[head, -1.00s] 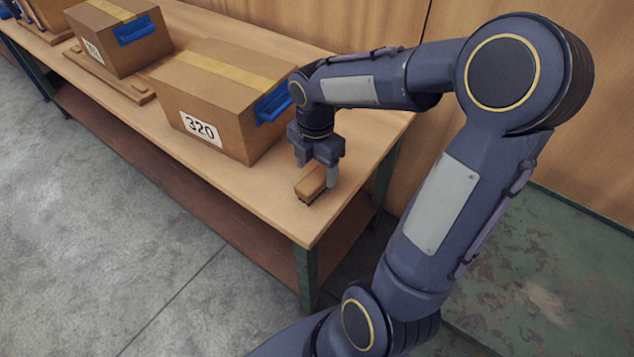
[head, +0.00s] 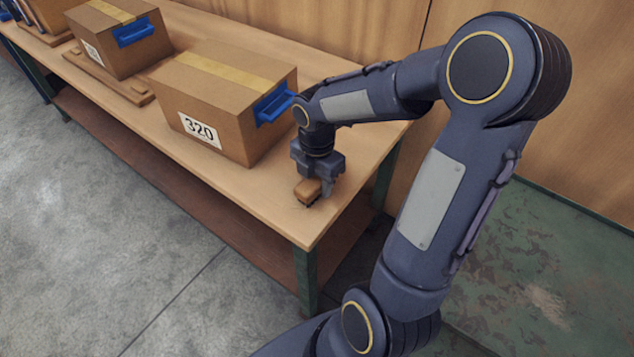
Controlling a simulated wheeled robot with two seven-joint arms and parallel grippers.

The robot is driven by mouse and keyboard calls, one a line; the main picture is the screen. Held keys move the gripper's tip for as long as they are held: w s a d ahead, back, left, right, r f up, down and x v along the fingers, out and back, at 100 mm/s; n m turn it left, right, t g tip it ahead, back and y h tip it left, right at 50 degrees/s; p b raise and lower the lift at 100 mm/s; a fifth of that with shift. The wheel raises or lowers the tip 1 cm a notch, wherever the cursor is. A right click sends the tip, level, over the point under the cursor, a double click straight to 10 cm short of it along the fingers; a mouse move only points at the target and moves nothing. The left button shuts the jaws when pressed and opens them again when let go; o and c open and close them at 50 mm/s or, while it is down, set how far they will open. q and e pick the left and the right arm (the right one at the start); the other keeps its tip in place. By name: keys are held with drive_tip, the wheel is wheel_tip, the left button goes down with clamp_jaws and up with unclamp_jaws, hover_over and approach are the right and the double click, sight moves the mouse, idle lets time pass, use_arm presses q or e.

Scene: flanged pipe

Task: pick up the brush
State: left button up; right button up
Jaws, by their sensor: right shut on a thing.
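The brush (head: 307,191) is a small brown wooden block with dark bristles underneath. It is at the near right end of the wooden table (head: 255,207), bristles down. My right gripper (head: 318,188) points down over it and is shut on it, hiding its far part. I cannot tell whether the bristles touch the tabletop. My left gripper is not in view.
A cardboard box marked 320 (head: 227,131) with a blue handle stands just left of my right gripper. The table's front edge is close to the brush.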

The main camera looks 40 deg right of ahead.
drive_tip(key=shift+r, duration=0.15)
drive_tip(key=shift+r, duration=0.25)
wheel_tip(320, 180, up, 2)
drive_tip(key=shift+w+r+p, duration=0.1)
drive_tip(key=shift+r+p, duration=0.05)
drive_tip(key=shift+p, duration=0.2)
drive_tip(key=s+a+r, duration=0.4)
drive_tip(key=s+r, duration=0.6)
drive_tip(key=s, duration=0.3)
drive_tip(key=shift+s+a+p, duration=0.2)
drive_tip(key=shift+s+p, duration=0.05)
drive_tip(key=shift+p, duration=0.2)
